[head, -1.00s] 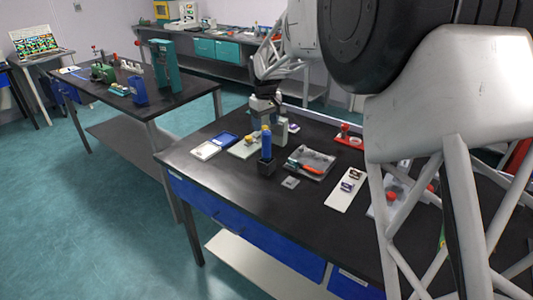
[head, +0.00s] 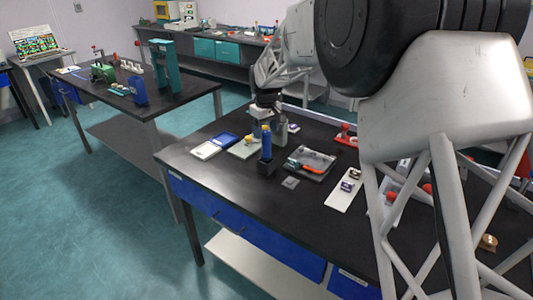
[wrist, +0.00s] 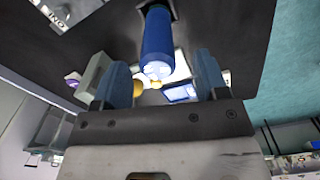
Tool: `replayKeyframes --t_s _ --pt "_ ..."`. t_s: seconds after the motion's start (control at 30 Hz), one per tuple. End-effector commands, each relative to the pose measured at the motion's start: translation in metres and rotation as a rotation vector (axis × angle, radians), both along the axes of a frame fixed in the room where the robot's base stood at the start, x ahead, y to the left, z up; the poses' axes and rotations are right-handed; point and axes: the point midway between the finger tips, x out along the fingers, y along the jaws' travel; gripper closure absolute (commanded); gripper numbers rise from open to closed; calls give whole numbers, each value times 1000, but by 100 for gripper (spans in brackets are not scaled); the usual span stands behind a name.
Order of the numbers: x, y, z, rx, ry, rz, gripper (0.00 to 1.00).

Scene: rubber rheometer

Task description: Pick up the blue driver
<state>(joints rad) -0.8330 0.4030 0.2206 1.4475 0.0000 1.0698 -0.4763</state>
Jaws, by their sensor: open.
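The blue driver (head: 266,140) stands upright in a small black holder (head: 266,167) on the near dark table. In the wrist view its blue handle (wrist: 157,40) shows between and beyond the two fingers, its end facing the camera. My gripper (head: 266,112) is just above and behind the driver's top in the head view. In the wrist view my gripper (wrist: 163,80) is open, with a blue-grey finger on each side and nothing held. Whether a finger touches the handle cannot be told.
A grey tray (head: 322,174) with an orange-handled tool lies right of the holder. A white strip (head: 344,197) with small parts lies further right. A blue tray (head: 222,138) and pale plates lie left. The table's front left is clear.

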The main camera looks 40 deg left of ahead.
Motion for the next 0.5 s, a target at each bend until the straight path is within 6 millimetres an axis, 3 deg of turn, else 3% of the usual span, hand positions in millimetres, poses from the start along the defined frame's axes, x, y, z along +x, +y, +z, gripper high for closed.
replayKeyframes --t_s 0.5 --pt "2 0 -47 -1 1 0 33"
